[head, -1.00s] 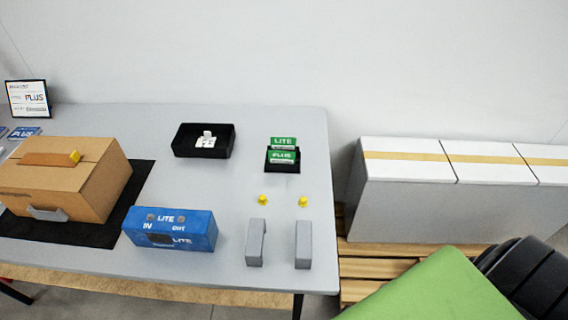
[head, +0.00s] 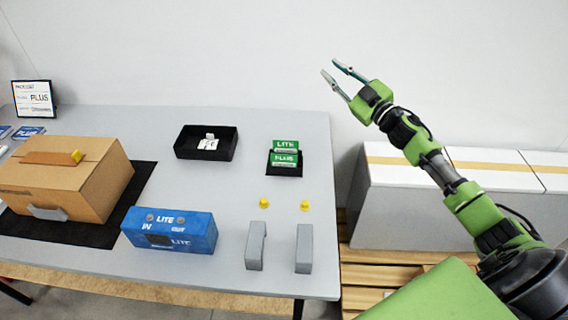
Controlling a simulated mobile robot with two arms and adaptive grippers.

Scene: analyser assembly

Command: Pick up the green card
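Two green cards stand in a small black holder (head: 285,173) near the table's right edge. The rear green card (head: 285,145) reads LITE and the front green card (head: 284,159) reads PLUS. My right gripper (head: 335,68) is raised to the right of and above the cards, well apart from them. Its two fingers are spread and nothing is between them. My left gripper is not in view.
A black tray (head: 188,153) with white pieces, a blue box (head: 170,231), two yellow knobs (head: 264,203) and two grey blocks (head: 303,249) are on the table. A cardboard box (head: 68,181) stands at left. White boxes (head: 400,205) stand right of the table.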

